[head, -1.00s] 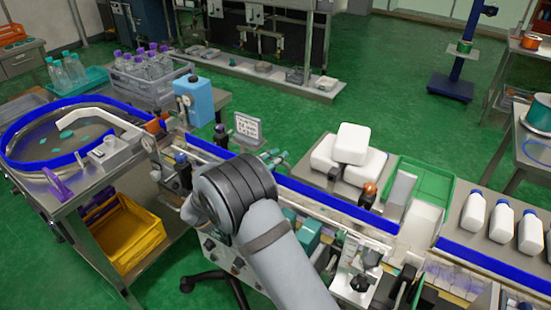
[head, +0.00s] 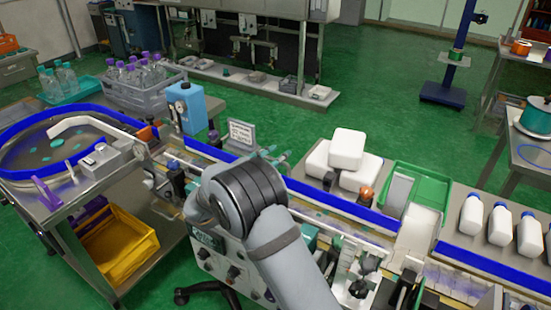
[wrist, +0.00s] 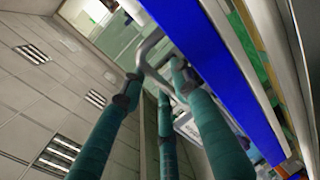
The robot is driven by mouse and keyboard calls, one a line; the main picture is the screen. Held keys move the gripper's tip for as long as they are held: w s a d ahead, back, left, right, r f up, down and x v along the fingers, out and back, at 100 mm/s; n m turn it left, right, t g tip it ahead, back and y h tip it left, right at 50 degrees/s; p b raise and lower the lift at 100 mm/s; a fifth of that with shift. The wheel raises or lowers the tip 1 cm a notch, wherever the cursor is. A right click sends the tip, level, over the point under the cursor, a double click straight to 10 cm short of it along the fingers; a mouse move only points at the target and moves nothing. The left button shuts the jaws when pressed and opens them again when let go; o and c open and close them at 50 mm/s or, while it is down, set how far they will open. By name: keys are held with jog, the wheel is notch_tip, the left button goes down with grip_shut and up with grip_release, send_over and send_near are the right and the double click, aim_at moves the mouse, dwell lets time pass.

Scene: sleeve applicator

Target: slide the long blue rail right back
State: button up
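The long blue rail (head: 343,206) runs along the far side of the conveyor in the head view, sloping down to the right. My arm covers part of it, and a stretch shows left of the arm. In the wrist view the rail (wrist: 218,72) is a broad blue band, close and running diagonally.
White containers (head: 347,148) are stacked behind the rail, with a green tray (head: 421,184) to their right. White bottles (head: 500,225) stand farther right. A small sign (head: 242,133) stands behind the rail. A round blue-rimmed table (head: 65,147) is at left.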

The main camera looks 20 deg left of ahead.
jog(key=v, duration=1.2)
dwell(0.3)
jog(key=x, duration=1.2)
jog(key=v, duration=0.1)
jog(key=p+v, duration=0.1)
jog(key=v, duration=0.1)
jog(key=p+v, duration=0.1)
jog(key=v, duration=0.1)
jog(key=shift+s+f, duration=0.1)
jog(key=shift+f, duration=0.25)
jog(key=shift+s, duration=0.1)
